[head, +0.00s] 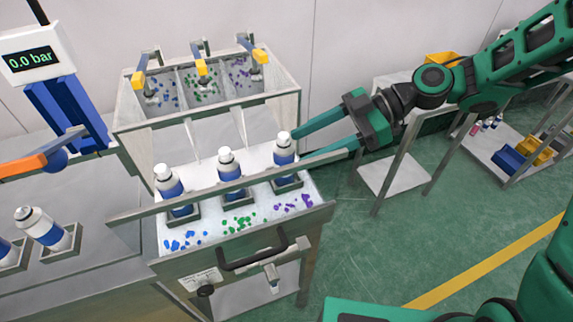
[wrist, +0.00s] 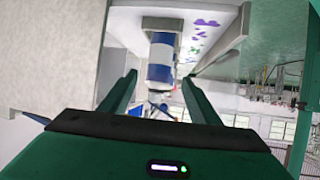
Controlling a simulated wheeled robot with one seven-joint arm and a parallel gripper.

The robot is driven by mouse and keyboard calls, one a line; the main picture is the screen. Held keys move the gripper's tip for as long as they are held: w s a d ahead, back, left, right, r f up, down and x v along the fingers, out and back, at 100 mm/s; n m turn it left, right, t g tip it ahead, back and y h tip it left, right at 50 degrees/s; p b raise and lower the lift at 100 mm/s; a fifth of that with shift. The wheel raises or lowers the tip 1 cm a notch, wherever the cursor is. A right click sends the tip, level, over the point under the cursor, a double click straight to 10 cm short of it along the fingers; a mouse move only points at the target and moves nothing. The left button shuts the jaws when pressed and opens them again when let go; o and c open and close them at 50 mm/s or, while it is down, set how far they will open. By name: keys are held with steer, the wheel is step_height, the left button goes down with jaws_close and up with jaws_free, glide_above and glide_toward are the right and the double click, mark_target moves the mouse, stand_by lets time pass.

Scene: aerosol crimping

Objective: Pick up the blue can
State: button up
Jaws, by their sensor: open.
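Three white cans with blue bands stand upright in square holders on the tray: a left can (head: 168,184), a middle can (head: 229,169) and a right can (head: 284,152). In the wrist view a blue-banded can (wrist: 161,62) shows ahead between the open fingers (wrist: 160,88). The fingers do not touch it.
A metal rail (head: 225,187) runs along the front of the tray cans. A bin with three compartments (head: 205,118) stands behind. Blue, green and purple bits lie on the tray. A display (head: 30,60) reads 0.0 bar. Shelves with yellow and blue bins (head: 508,160) stand at right.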

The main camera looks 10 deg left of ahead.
mark_target(284, 154)
steer(key=shift+x, duration=3.05)
steer(key=shift+w, duration=0.2)
steer(key=c, duration=1.2)
